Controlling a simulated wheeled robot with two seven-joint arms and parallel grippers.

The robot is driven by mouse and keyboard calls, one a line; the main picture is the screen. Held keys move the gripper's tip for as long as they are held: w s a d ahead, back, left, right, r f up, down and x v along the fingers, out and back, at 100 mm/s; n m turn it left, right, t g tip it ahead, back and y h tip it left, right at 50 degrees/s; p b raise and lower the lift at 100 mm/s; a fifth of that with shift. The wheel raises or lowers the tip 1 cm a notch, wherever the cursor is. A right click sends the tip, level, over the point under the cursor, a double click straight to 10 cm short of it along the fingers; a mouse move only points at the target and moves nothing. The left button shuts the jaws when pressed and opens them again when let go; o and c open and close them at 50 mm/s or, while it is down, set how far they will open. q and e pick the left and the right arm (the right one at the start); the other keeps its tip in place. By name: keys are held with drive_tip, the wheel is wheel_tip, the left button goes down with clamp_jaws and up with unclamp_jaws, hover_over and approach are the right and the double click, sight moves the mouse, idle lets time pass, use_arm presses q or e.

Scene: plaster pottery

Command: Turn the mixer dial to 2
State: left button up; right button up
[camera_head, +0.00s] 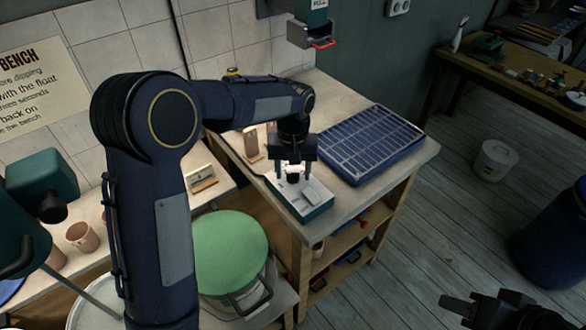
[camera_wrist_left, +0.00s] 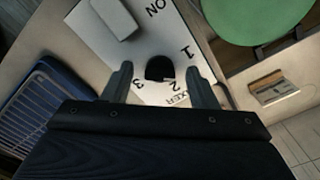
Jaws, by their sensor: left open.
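The mixer control box (camera_head: 302,207) is teal with a pale top and sits at the front of the bench. Its dial (camera_wrist_left: 158,68) is a short black knob on the white face marked 1, 2, 3 and ON; the dial also shows in the head view (camera_head: 293,178). The 2 lies just beyond the knob's edge, between 1 and 3. I cannot clearly read where the dial points. My left gripper (camera_head: 296,162) is open above the box, with one finger on each side of the dial in the left wrist view (camera_wrist_left: 160,84). My right gripper (camera_head: 462,307) is at the lower right, away from the box.
A grey switch block (camera_wrist_left: 115,18) is beside the ON mark. A blue gridded tray (camera_head: 368,143) lies right of the box. A small stand (camera_head: 251,145) and a card holder (camera_head: 202,179) are to the left. A green-lidded bucket (camera_head: 230,250) stands in front.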

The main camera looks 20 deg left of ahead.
use_arm(q)
drive_tip(key=shift+c, duration=0.2)
drive_tip(key=c, duration=0.9)
drive_tip(key=shift+c, duration=0.2)
drive_tip(key=shift+m, duration=0.3)
drive_tip(key=m+p, duration=0.1)
drive_tip(key=m, duration=0.3)
drive_tip(key=shift+a+r, duration=0.1)
drive_tip(key=m, duration=0.5)
drive_tip(key=shift+a+p, duration=0.1)
drive_tip(key=shift+p, duration=0.3)
drive_tip(key=shift+m, duration=0.3)
drive_tip(key=shift+w, duration=0.1)
drive_tip(key=o, duration=1)
